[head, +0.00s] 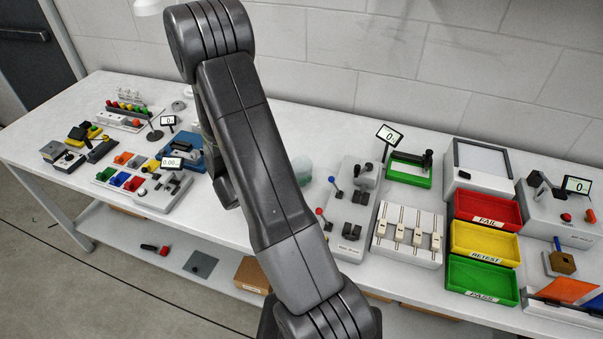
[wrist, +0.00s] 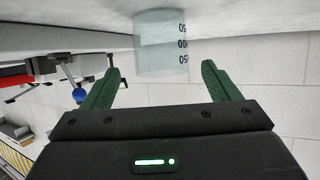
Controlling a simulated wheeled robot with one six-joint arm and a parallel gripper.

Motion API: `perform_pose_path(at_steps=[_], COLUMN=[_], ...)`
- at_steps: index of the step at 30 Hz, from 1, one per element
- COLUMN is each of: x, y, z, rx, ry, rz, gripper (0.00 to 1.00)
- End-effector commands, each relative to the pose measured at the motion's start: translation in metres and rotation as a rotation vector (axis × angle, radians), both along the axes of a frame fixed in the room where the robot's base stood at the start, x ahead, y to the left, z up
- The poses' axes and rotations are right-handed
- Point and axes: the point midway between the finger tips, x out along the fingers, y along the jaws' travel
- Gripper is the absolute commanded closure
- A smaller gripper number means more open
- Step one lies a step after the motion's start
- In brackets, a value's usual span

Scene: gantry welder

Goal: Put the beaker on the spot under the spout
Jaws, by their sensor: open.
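The beaker (wrist: 162,45) is a clear, pale green cylinder with dark markings. The wrist view looks upside down, and there the beaker stands on the white bench just beyond the fingertips, between their lines. In the head view the beaker (head: 302,170) shows as a pale green shape just right of my arm. My gripper (wrist: 158,78) is open, with its two green fingers apart and nothing between them. In the head view my arm hides the gripper. I cannot make out the spout or the spot under it in either view.
Left of my arm stand a blue device (head: 190,147) and colored bins (head: 119,179). Right of the beaker is a panel with levers (head: 345,205), then a slider block (head: 408,235) and red, yellow and green trays (head: 484,243). The wall rises behind the bench (head: 235,250).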

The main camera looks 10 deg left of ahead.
Motion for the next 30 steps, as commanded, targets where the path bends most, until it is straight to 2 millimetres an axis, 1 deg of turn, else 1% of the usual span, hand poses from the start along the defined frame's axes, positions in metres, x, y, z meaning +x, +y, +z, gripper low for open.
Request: perform_pose_path(at_steps=[4, 12, 15, 21, 23, 24, 28, 30], x=[0.009, 0.037, 0.040, 0.041, 0.041, 0.041, 0.041, 0.041], y=[-0.006, -0.022, -0.024, -0.024, -0.024, -0.024, -0.024, -0.024], z=[-0.005, -0.020, -0.022, -0.023, -0.023, -0.023, -0.023, -0.022], rx=[-0.002, -0.001, -0.001, 0.000, 0.000, 0.000, 0.000, 0.000], ry=[0.002, 0.001, 0.002, 0.000, 0.000, 0.000, 0.000, 0.000], rz=[-0.002, -0.001, 0.001, 0.001, 0.001, 0.001, 0.001, 0.001], gripper=[0.18, 0.18, 0.18, 0.18, 0.29, 0.37, 0.63, 0.69])
